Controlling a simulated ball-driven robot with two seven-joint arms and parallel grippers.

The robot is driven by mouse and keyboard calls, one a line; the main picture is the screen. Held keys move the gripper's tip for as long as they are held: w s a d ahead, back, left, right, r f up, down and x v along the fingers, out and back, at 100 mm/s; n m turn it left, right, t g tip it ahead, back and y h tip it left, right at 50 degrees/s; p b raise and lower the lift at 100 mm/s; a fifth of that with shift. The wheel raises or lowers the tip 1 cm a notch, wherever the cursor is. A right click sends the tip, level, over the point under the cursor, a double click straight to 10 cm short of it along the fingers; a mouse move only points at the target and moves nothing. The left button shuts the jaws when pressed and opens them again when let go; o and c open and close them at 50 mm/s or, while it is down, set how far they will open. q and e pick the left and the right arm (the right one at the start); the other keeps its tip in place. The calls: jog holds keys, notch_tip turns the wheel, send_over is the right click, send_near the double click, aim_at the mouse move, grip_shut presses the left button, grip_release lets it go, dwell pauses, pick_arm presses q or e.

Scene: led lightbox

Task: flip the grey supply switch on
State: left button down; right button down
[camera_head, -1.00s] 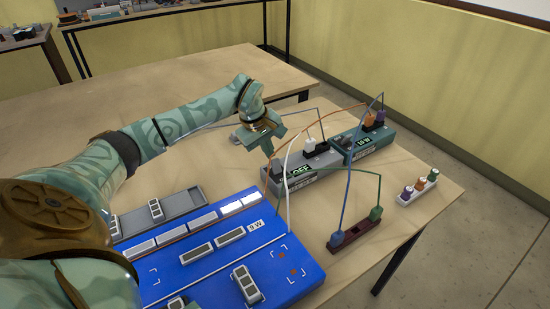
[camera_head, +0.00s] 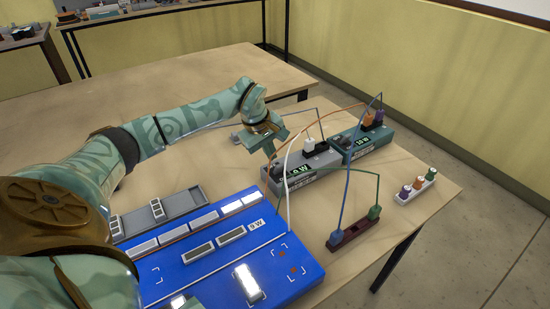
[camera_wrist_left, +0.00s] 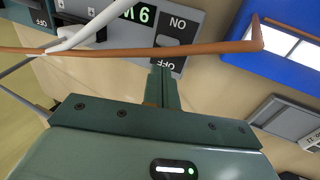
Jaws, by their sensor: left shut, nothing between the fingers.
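The grey supply (camera_head: 312,168) stands near the table's right side, with wires plugged into its top. Its display shows lit characters. In the left wrist view, the supply's grey switch (camera_wrist_left: 167,41) sits between ON and OFF labels that appear upside down. Its exact tilt is hard to read. My right gripper is out of view.
A blue board (camera_head: 200,272) with lit modules lies in front, with a grey tray (camera_head: 178,208) behind it. A teal box (camera_head: 372,140) adjoins the supply. Orange, white, blue and green wires arch overhead. A dark red terminal block (camera_head: 352,233) and plug rack (camera_head: 416,189) are right.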

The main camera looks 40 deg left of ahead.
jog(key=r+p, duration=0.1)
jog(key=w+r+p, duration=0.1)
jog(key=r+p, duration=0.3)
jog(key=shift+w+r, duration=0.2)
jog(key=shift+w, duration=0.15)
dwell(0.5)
